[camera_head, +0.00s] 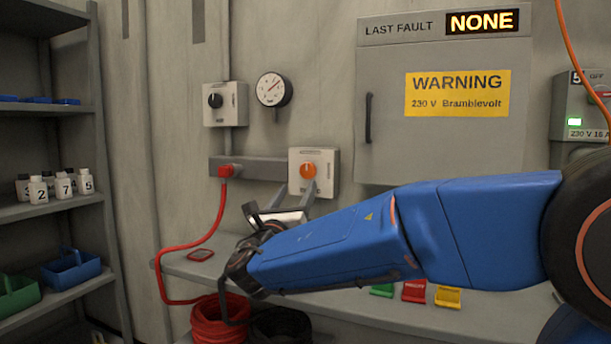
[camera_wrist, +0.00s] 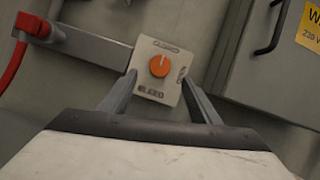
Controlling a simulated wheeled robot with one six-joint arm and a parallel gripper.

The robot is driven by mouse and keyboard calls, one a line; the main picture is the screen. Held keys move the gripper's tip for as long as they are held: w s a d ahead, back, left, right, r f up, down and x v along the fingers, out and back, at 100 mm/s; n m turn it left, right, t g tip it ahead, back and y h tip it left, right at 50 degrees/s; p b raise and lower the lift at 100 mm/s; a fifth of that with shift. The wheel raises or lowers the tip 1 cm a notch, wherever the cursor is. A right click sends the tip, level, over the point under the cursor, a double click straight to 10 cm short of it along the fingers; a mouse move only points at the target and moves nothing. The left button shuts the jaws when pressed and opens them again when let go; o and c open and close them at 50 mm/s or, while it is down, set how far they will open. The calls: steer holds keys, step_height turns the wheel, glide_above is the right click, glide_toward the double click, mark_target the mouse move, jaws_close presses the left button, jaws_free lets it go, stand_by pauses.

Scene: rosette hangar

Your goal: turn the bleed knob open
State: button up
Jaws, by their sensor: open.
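The bleed knob (camera_head: 308,171) is orange and round, on a pale square plate (camera_head: 328,186) fixed to the wall above the bench. In the wrist view the knob (camera_wrist: 160,66) sits between and beyond my fingers, on its plate (camera_wrist: 150,90) with the word BLEED below and more lettering at the top and right side. The knob's pale mark points up toward the upper lettering. My gripper (camera_head: 295,192) is open just in front of the plate, with its fingertips near the plate's lower edge. The knob is not gripped; exact contact with the plate cannot be told.
A black knob box (camera_head: 238,103) and a gauge (camera_head: 273,90) are above. A red hose (camera_head: 212,226) hangs from a grey manifold (camera_head: 255,168) at left. A grey cabinet (camera_head: 447,140) with a handle stands close at right. The bench (camera_head: 180,264) lies below.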

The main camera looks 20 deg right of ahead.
mark_target(307, 171)
steer(key=x, duration=0.9)
steer(key=shift+c, duration=0.6)
steer(key=c, duration=0.9)
